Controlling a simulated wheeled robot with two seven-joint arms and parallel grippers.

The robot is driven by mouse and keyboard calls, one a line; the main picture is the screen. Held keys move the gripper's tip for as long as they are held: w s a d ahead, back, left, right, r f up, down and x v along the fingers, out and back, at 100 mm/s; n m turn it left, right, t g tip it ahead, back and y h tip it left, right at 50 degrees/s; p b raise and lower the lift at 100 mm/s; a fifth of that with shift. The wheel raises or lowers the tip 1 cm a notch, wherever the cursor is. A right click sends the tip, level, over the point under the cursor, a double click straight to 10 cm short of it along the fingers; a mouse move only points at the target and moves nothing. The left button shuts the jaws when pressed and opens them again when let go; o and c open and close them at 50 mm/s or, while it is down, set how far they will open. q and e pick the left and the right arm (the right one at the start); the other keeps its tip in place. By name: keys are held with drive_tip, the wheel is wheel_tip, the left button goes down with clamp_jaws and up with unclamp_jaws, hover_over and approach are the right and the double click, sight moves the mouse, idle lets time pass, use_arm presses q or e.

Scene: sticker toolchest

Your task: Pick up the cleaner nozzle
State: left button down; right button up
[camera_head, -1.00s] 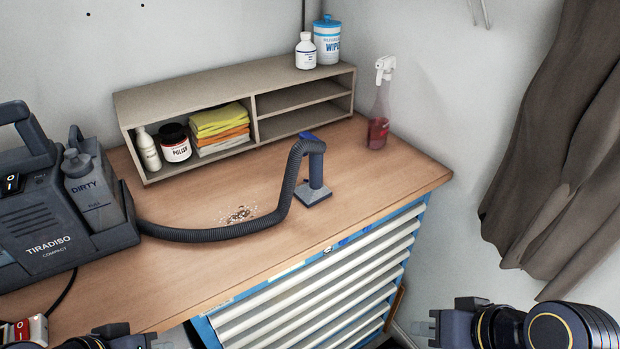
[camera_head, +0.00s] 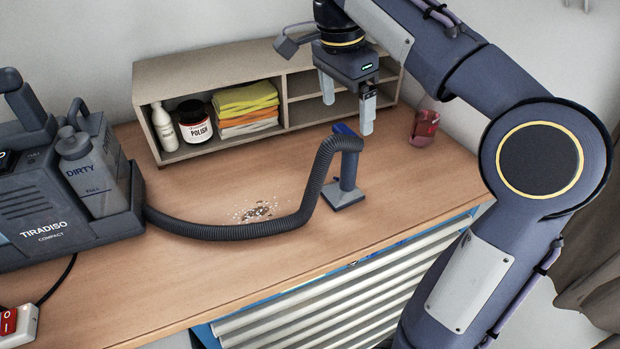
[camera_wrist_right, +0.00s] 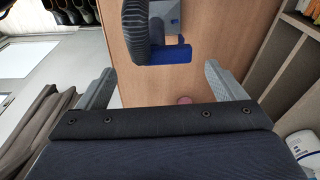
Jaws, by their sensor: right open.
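The cleaner nozzle (camera_head: 347,176) is blue and grey and stands upright on its flat foot near the right part of the wooden worktop. A ribbed black hose (camera_head: 270,228) runs from its top to the cleaner (camera_head: 55,195) at the left. My right gripper (camera_head: 348,112) is open and empty, fingers pointing down, above and behind the nozzle, in front of the shelf. In the right wrist view the nozzle's blue top (camera_wrist_right: 170,55) and the hose end (camera_wrist_right: 143,32) lie ahead, between and beyond the fingers, apart from them. My left gripper is not in view.
A grey shelf (camera_head: 205,70) with a polish jar (camera_head: 194,122) and folded cloths (camera_head: 246,107) stands close behind. Crumbs (camera_head: 258,211) lie beside the hose. The front of the worktop is clear.

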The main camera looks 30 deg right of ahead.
sight(347, 131)
drive_tip(key=f, duration=0.2)
drive_tip(key=d+f, duration=0.1)
drive_tip(key=f, duration=0.4)
drive_tip(key=shift+w+d+f, duration=0.25)
drive_tip(key=shift+w+d, duration=0.05)
drive_tip(key=shift+w, duration=0.1)
drive_tip(key=c, duration=1)
drive_tip(key=shift+c, duration=0.3)
drive_tip(key=shift+r, duration=0.1)
